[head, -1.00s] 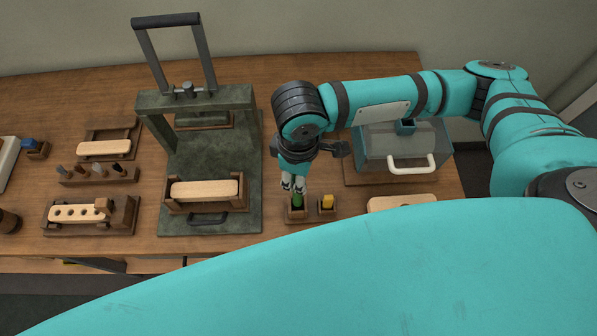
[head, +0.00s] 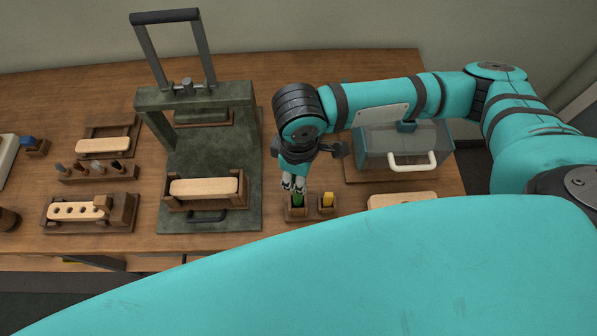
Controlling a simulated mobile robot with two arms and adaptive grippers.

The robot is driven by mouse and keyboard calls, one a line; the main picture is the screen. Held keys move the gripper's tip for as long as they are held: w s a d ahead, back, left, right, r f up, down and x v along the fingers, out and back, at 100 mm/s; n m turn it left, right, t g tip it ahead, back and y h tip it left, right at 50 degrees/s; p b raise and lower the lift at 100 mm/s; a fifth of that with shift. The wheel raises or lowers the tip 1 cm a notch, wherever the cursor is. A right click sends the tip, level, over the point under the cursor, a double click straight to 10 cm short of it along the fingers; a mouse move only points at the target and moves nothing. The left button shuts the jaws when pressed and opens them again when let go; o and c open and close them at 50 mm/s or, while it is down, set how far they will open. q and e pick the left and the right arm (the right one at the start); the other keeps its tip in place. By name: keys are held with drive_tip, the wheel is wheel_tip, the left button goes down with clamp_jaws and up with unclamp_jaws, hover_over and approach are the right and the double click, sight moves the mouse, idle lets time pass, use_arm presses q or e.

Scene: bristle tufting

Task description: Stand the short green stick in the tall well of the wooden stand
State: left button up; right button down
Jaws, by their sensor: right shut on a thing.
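The short green stick (head: 298,200) is upright at the left, taller well of the small wooden stand (head: 297,215). Its lower end is hidden by the well's front wall, so I cannot tell how deep it sits. My right gripper (head: 294,187) points down just above this well, with its fingers shut on the upper part of the stick. A yellow stick (head: 327,199) stands in the lower well (head: 327,210) to the right. My left gripper is out of view.
A green press (head: 215,150) with a tall handle stands left of the stand. A clear box with a white handle (head: 412,162) is behind at right. A pale wooden block (head: 403,200) lies right of the stand. My teal arm covers the front.

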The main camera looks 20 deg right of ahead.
drive_tip(key=shift+f+b, duration=0.65)
drive_tip(key=shift+f, duration=1.55)
drive_tip(key=c, duration=0.7)
unclamp_jaws()
drive_tip(key=shift+r, duration=0.1)
wheel_tip(320, 180, up, 7)
drive_tip(key=p, duration=0.9)
drive_tip(key=shift+s, duration=0.1)
idle(0.6)
